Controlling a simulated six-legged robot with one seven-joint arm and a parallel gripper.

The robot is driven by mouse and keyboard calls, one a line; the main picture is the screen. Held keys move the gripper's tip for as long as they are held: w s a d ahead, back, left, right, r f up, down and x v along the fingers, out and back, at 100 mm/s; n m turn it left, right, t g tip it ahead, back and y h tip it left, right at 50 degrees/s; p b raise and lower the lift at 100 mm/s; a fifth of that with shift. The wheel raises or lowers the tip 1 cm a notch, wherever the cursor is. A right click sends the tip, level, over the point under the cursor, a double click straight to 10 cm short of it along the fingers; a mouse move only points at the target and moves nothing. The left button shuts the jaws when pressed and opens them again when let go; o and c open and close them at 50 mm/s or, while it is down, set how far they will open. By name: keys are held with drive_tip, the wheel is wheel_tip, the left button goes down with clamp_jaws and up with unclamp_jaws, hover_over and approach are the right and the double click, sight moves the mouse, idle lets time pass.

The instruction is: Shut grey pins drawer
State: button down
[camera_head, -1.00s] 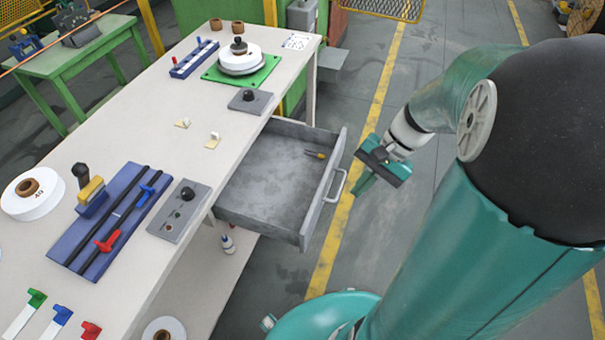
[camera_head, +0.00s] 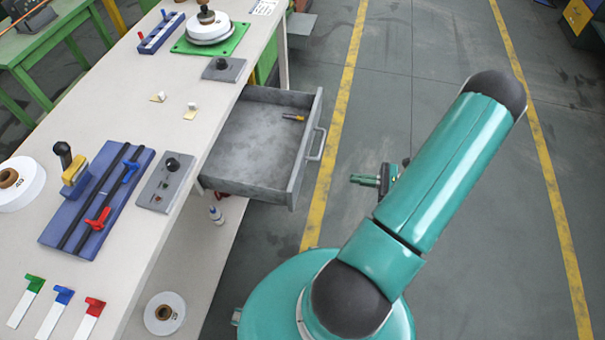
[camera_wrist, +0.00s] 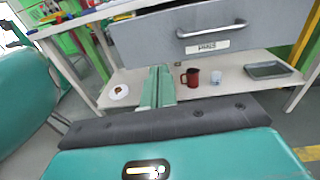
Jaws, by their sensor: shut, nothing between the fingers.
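The grey drawer (camera_head: 255,150) is pulled far out from the right side of the white workbench. In the wrist view the drawer front (camera_wrist: 160,40) carries a label reading PINS and a metal handle (camera_wrist: 212,29). My gripper (camera_head: 365,181) is to the right of the drawer, apart from it. In the wrist view my gripper's fingers (camera_wrist: 158,75) are together and empty, pointing toward the drawer front's lower left part. Whether they touch it cannot be told.
The white workbench (camera_head: 130,240) carries a blue fixture, grey button plates and a green plate with a spool.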

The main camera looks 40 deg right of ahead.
drive_tip(key=shift+m+t+h, duration=0.3)
drive_tip(key=shift+m+t, duration=0.1)
drive_tip(key=x, duration=1.4)
drive_tip(key=shift+s+a+f, duration=0.1)
drive_tip(key=shift+s+f, duration=0.05)
drive_tip(key=shift+f, duration=0.25)
approach(228, 164)
drive_tip(key=w+a+r, duration=0.1)
drive_tip(key=w+a, duration=0.1)
drive_tip(key=w+a+r, duration=0.1)
drive_tip(key=w+r, duration=0.1)
drive_tip(key=w+a+r, duration=0.1)
drive_tip(key=w+a, duration=0.1)
drive_tip(key=w, duration=0.1)
drive_tip(key=shift+w+a+r, duration=0.1)
drive_tip(key=shift+a+r, duration=0.2)
drive_tip(key=shift+a, duration=0.05)
drive_tip(key=shift+w+a+r, duration=0.1)
drive_tip(key=shift+w+a, duration=0.1)
drive_tip(key=shift+w, duration=0.15)
